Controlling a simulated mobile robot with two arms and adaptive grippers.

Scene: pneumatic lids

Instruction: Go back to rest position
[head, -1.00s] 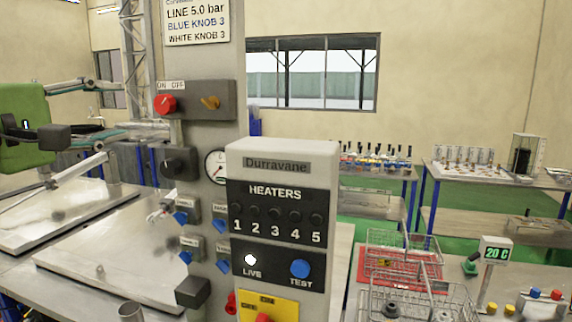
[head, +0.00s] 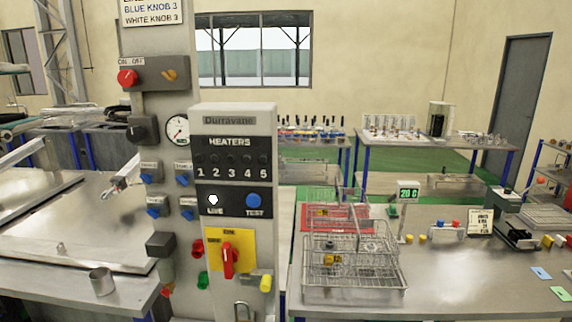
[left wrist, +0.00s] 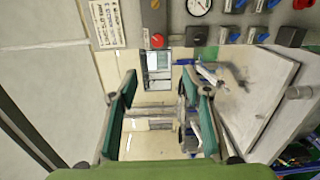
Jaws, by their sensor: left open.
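My left gripper (head: 50,92) shows only in part at the left edge of the head view, with its fingers reaching in from outside the picture. In the left wrist view the left gripper (left wrist: 158,78) has two teal fingers spread wide apart, with nothing between them. It is open and apart from the grey control panel (head: 158,95), which stands to its right in the head view. The panel also shows at the top of the left wrist view (left wrist: 215,28). My right gripper is in neither view.
A heater box (head: 232,122) with a red switch below stands in the middle. Wire baskets (head: 355,283) stand on the right bench (head: 470,280), whose front middle is largely clear.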

